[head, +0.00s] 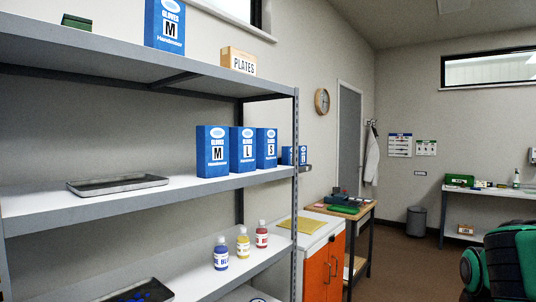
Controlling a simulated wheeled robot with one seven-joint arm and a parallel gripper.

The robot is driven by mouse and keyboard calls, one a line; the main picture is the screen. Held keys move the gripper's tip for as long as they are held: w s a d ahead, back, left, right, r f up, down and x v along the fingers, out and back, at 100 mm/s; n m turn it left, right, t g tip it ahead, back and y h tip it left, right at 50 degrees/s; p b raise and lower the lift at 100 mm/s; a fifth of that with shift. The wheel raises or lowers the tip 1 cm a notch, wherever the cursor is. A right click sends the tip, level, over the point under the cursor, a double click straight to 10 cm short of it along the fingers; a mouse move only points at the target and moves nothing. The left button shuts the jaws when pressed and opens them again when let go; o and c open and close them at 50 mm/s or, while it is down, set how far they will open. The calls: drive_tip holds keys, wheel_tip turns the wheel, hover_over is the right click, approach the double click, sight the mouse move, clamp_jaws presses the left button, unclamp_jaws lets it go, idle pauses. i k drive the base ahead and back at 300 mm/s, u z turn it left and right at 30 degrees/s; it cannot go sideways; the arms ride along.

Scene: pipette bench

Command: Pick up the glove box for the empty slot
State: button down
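Three blue glove boxes stand upright side by side on the middle shelf: an M box (212,152), an L box (242,151) and an S box (266,149). Another blue M glove box (165,24) stands on the top shelf, its top cut off by the picture edge. Smaller-looking blue boxes (288,156) show by the shelf's right post, partly hidden, on a grey holder (305,168). I cannot read their labels surely or make out an empty slot there. My gripper is not in view.
A grey tray (118,184) lies left on the middle shelf (50,203). A PLATES box (239,61) is on the top shelf. Blue, yellow and red-labelled bottles (243,243) stand on the lower shelf. An orange-doored cabinet (323,270) and a wooden table (360,212) stand beyond.

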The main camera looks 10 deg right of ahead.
sight(266, 138)
drive_tip(key=z, duration=0.1)
drive_tip(key=i, duration=1.35)
drive_tip(key=z, duration=0.3)
